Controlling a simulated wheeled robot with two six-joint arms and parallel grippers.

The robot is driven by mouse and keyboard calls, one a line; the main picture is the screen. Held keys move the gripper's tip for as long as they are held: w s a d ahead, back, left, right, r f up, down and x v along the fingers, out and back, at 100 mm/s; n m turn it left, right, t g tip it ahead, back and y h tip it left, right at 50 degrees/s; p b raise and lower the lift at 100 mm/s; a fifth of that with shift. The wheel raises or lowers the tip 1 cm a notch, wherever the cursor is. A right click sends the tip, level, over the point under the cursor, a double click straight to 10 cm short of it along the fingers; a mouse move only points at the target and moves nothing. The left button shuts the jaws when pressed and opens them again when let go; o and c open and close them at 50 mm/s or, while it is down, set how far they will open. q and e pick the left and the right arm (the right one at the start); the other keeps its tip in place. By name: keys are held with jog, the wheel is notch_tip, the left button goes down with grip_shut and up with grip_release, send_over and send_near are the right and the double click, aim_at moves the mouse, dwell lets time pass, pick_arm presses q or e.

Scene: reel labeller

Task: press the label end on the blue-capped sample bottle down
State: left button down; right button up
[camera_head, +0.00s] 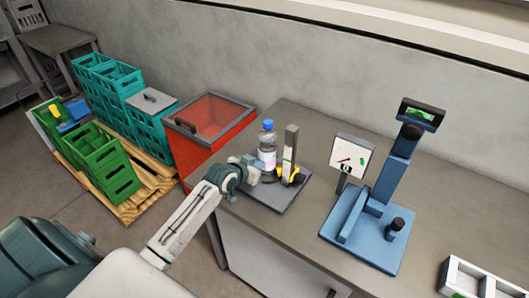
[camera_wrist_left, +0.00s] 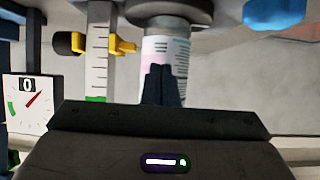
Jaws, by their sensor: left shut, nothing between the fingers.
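The blue-capped sample bottle (camera_head: 267,139) stands upright on a dark plate (camera_head: 272,197) on the bench, with a pale label (camera_head: 267,158) around its body. In the left wrist view the white and pinkish label (camera_wrist_left: 166,50) with dark print lines shows behind my fingers; its loose end cannot be made out. My left gripper (camera_head: 263,175) is at the bottle's lower front side. In the left wrist view its dark fingertips (camera_wrist_left: 160,72) are shut together, in front of the label. Whether they touch it I cannot tell. My right gripper is not in view.
An upright scale post (camera_head: 290,143) with a yellow clamp (camera_head: 290,175) stands just right of the bottle. A dial gauge (camera_head: 350,156) and a blue stand (camera_head: 366,225) are farther right. A red bin (camera_head: 208,125) and green crates (camera_head: 103,160) are left of the bench.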

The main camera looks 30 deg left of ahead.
pick_arm(q)
jog(key=shift+d+p, duration=0.35)
jog(key=shift+d, duration=0.3)
dwell(1.1)
jog(key=shift+s+a+p, duration=0.1)
jog(key=shift+s+p, duration=0.4)
jog(key=shift+s, duration=0.15)
jog(key=shift+s+a+p, duration=0.15)
jog(key=shift+s+p, duration=0.5)
jog(key=shift+s, duration=0.55)
jog(key=shift+s+a+p, duration=0.1)
jog(key=shift+s+p, duration=0.5)
jog(key=shift+s, duration=0.55)
